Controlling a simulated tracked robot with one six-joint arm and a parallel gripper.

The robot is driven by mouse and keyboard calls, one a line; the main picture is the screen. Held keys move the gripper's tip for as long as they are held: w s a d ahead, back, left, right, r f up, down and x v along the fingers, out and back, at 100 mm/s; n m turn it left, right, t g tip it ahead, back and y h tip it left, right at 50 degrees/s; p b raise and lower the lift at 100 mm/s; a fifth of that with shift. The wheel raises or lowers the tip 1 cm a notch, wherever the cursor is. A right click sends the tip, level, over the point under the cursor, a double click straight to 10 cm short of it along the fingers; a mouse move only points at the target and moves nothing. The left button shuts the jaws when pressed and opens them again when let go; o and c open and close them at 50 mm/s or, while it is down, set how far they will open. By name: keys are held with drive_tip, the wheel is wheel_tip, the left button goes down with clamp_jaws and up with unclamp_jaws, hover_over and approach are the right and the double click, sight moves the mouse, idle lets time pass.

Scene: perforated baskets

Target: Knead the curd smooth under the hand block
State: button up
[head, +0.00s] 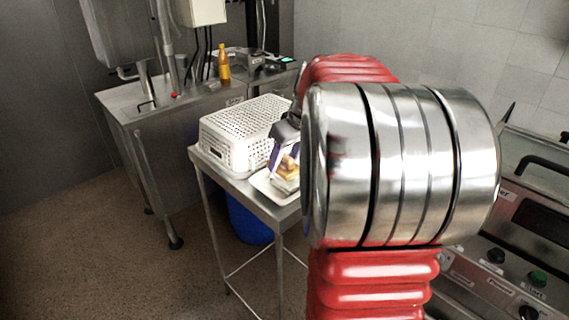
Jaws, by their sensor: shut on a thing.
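My gripper (288,132) shows as a dark shape just left of my large steel arm joint, and its fingertips are mostly hidden. It is shut on a purple and white printed block (285,161) with a yellowish food picture. The block is over a shallow white tray (264,187) on a steel table (238,184). I cannot tell whether the block touches what lies in the tray. I cannot make out the curd; my arm covers the right part of the tray.
An upturned white perforated basket (238,137) stands on the table, close left of the tray. A steel counter (160,112) behind holds an orange bottle (223,62). A blue bin (248,220) is under the table. A machine with knobs (500,262) stands at right.

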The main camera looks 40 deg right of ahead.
drive_tip(key=shift+r, duration=2.1)
drive_tip(key=shift+f, duration=0.15)
drive_tip(key=shift+f, duration=2.9)
drive_tip(key=shift+f, duration=0.5)
drive_tip(key=shift+r, duration=3.55)
